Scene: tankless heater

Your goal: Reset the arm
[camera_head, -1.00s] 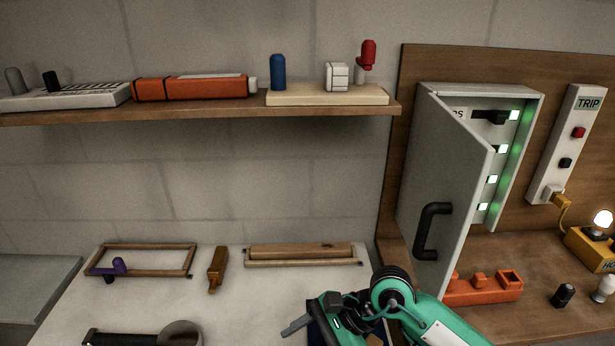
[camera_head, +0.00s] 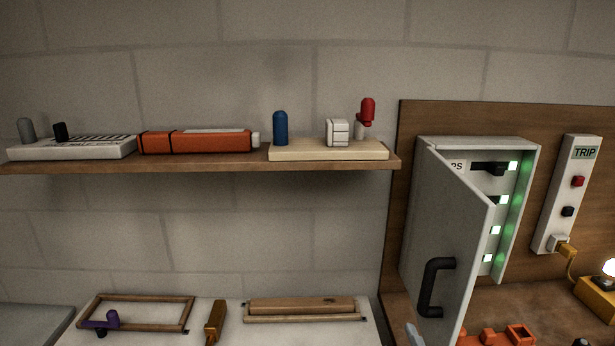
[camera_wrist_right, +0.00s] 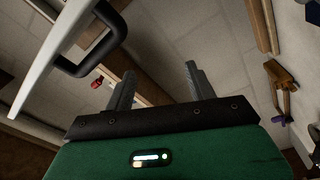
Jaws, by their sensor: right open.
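My right gripper (camera_wrist_right: 160,88) shows in the right wrist view with its two grey fingers apart and nothing between them. A grey wall lies beyond the fingers. The grey cabinet door (camera_wrist_right: 55,60) with its black handle (camera_wrist_right: 92,45) is left of the fingers there, apart from them as far as I can tell. In the head view only a small grey tip of what seems to be my right gripper shows at the bottom edge, beside the cabinet door (camera_head: 450,235). My left gripper is not in view.
The cabinet door stands partly open, its black handle (camera_head: 435,288) facing out. Green lights glow inside. A TRIP panel (camera_head: 568,195) is to the right. A wall shelf (camera_head: 200,165) holds several items. A worktable below carries a wooden frame (camera_head: 135,296) and a wooden tray (camera_head: 300,319).

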